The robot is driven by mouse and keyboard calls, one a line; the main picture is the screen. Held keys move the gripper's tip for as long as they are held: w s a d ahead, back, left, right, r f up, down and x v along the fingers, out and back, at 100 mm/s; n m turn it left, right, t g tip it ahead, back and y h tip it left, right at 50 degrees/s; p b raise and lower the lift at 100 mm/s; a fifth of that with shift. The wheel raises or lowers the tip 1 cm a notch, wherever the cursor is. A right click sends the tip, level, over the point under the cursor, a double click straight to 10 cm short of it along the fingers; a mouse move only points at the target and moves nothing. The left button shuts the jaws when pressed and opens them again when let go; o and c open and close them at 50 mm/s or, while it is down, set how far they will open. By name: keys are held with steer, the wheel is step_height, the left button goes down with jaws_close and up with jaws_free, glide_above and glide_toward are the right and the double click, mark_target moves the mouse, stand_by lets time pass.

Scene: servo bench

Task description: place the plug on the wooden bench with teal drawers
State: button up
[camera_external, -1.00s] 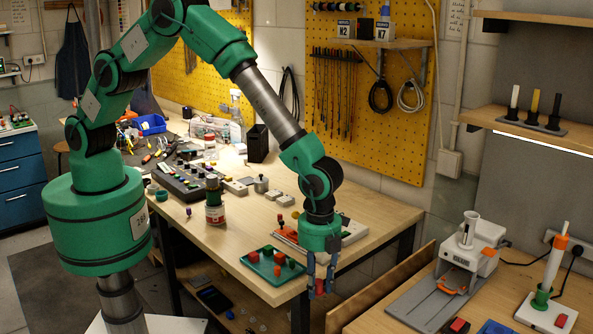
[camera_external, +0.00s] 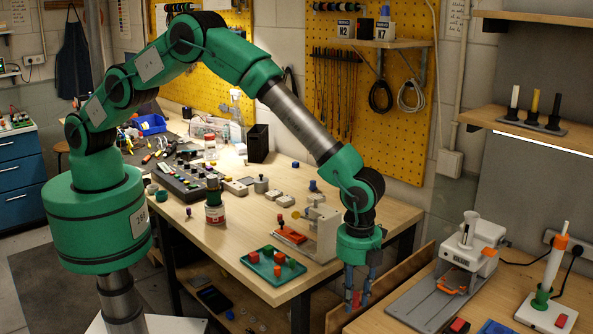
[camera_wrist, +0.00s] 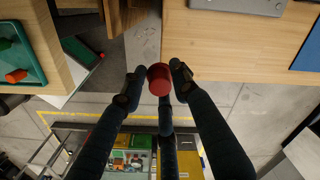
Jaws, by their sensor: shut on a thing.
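My gripper (camera_external: 358,299) hangs pointing down over the gap between the two wooden benches. Its dark fingers are shut on a red plug, a short cylinder that shows between the fingertips in the wrist view (camera_wrist: 159,79). The right wooden bench (camera_external: 388,322) is just to the right of the gripper; its wooden top also shows at the upper right of the wrist view (camera_wrist: 215,40). No drawers are visible on this bench. A cabinet with blue-teal drawers (camera_external: 20,175) stands at the far left.
On the right bench are a grey and white press device (camera_external: 470,255), a white stand with a tall white and orange post (camera_external: 548,300), and small red blocks. The left bench (camera_external: 240,265) holds a green tray (camera_external: 268,275) and several parts. Bare wood shows at the right bench's near left corner.

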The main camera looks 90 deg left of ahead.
glide_above(376, 328)
steer(key=shift+w+f, duration=0.1)
steer(key=shift+f, duration=0.2)
stand_by(0.5)
steer(key=shift+f+p, duration=0.45)
steer(key=shift+f, duration=1.3)
steer(key=shift+f, duration=0.1)
steer(key=o, duration=1.2)
steer(key=shift+f, duration=0.1)
step_height(376, 328, up, 12)
steer(key=shift+r+b, duration=0.2)
steer(key=shift+b, duration=0.25)
